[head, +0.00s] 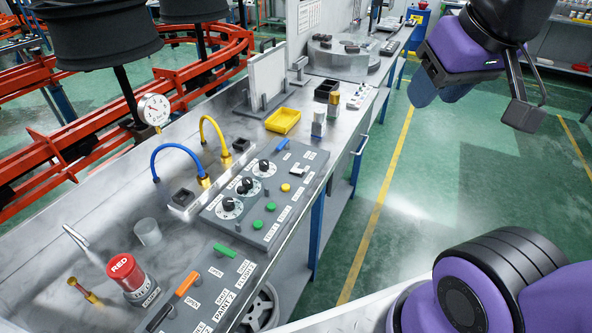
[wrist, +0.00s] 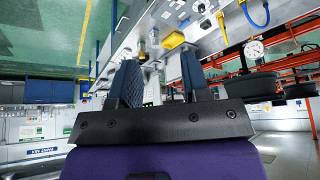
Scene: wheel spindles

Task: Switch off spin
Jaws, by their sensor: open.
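A grey control panel (head: 235,225) lies on the metal workbench. It carries several black dials (head: 263,165), two green buttons (head: 271,206), a yellow button (head: 286,187), a white switch (head: 298,169) and a blue switch (head: 282,144). The small labels are too blurred to tell which control is for spin. My gripper (head: 438,92) hangs at the upper right of the head view, above the green floor and away from the panel. In the wrist view its blue-grey fingers (wrist: 162,80) stand apart with nothing between them.
Blue (head: 180,147) and yellow hoses (head: 213,125) arch behind the panel. A yellow tray (head: 283,120) sits beyond it. Black wheels (head: 100,35) hang over orange rails.

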